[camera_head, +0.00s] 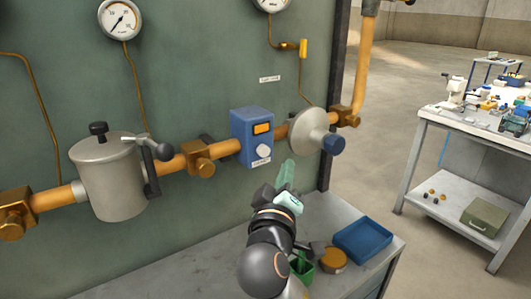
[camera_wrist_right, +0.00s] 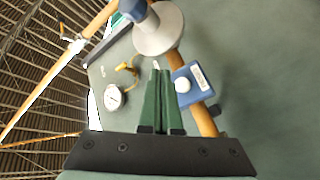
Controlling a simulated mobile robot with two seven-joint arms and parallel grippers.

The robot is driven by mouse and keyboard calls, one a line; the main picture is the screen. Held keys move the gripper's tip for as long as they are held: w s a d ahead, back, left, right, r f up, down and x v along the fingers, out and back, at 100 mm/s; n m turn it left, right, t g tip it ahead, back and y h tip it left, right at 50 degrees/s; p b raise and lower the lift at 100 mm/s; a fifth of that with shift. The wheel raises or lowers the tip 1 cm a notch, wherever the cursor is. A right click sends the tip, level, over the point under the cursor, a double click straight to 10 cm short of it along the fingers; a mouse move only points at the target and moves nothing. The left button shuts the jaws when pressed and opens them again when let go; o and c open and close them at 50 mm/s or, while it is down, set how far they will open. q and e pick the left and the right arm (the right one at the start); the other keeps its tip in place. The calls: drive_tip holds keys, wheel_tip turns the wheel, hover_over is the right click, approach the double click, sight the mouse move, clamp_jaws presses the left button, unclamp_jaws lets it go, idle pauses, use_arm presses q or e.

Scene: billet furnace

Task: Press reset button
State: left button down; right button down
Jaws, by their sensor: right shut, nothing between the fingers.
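A blue box (camera_head: 252,137) with an orange display sits on the copper pipe along the green panel. A round white button (camera_head: 263,151) is on its front, above a small white label. In the right wrist view the blue box (camera_wrist_right: 195,85) and the white button (camera_wrist_right: 183,85) show just right of the fingers. My right gripper (camera_head: 289,165) has green fingers, shut and empty, below and right of the button in the head view. In the right wrist view the fingertips (camera_wrist_right: 157,72) are beside the button; I cannot tell whether they touch it. My left gripper is not in view.
A grey cylinder (camera_head: 110,178) with a lever and a disc-shaped fitting (camera_head: 312,132) with a blue knob flank the box on the pipe. Below is a grey bench (camera_head: 205,270) with a blue tray (camera_head: 362,239). A cluttered table (camera_head: 475,138) stands right, with open floor between.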

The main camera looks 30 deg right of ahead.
sight(270, 149)
drive_tip(key=shift+w+a, duration=0.2)
drive_tip(key=shift+w, duration=2.15)
drive_tip(key=shift+w, duration=0.1)
drive_tip(key=shift+w, duration=0.3)
drive_tip(key=shift+w, duration=0.55)
idle(0.8)
idle(0.3)
drive_tip(key=shift+s, duration=1)
drive_tip(key=shift+s, duration=0.1)
drive_tip(key=s, duration=0.4)
drive_tip(key=shift+s+d+p, duration=0.2)
drive_tip(key=shift+s+p, duration=0.15)
drive_tip(key=shift+p, duration=0.05)
